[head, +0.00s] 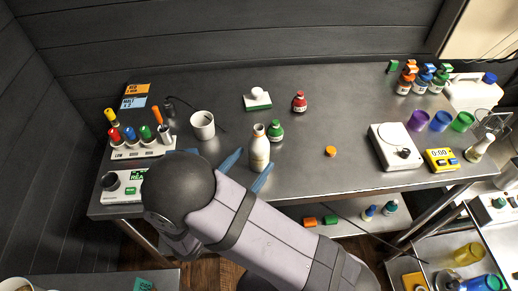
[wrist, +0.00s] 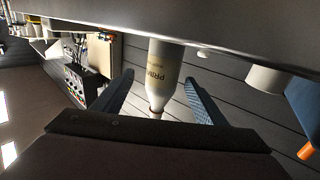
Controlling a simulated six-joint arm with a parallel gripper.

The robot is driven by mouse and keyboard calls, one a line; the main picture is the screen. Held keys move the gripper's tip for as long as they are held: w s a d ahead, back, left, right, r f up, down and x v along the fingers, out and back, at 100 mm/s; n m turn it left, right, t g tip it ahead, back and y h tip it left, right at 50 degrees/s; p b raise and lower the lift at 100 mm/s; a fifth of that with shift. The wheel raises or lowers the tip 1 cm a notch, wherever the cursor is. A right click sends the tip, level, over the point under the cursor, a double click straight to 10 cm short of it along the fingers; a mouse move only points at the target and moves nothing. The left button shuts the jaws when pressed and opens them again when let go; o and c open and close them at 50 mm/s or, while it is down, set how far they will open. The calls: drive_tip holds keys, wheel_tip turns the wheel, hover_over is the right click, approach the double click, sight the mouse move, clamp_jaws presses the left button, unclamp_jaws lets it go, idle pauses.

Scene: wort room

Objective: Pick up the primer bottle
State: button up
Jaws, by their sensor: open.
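The primer bottle (head: 259,150) is cream-white with a brownish neck and stands upright near the table's front edge. In the wrist view the bottle (wrist: 165,66) appears upside down, with part of its "PRIM" label readable and its neck toward the bottom. My gripper (head: 253,165) is open, its two blue fingers at either side of the bottle's lower part in the head view. In the wrist view my gripper (wrist: 158,78) has the bottle framed between its fingers, with a gap on each side. I cannot tell how far the bottle reaches between the fingers.
A green bottle (head: 276,131) stands close behind the primer bottle, and a red bottle (head: 299,102) farther back. A white mug (head: 203,125) is to the left. An orange cap (head: 330,151) lies to the right on the grey table (head: 350,110), with free surface around it.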

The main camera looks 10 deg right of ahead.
sight(253, 157)
drive_tip(key=shift+r+p+x, duration=0.15)
drive_tip(key=shift+p+x, duration=0.45)
drive_tip(key=shift+x, duration=0.5)
drive_tip(key=shift+r+p+x, duration=0.15)
drive_tip(key=shift+p+x, duration=0.4)
drive_tip(key=shift+x, duration=0.55)
drive_tip(key=shift+w+f, duration=0.1)
drive_tip(key=shift+w, duration=0.35)
drive_tip(key=c, duration=1.3)
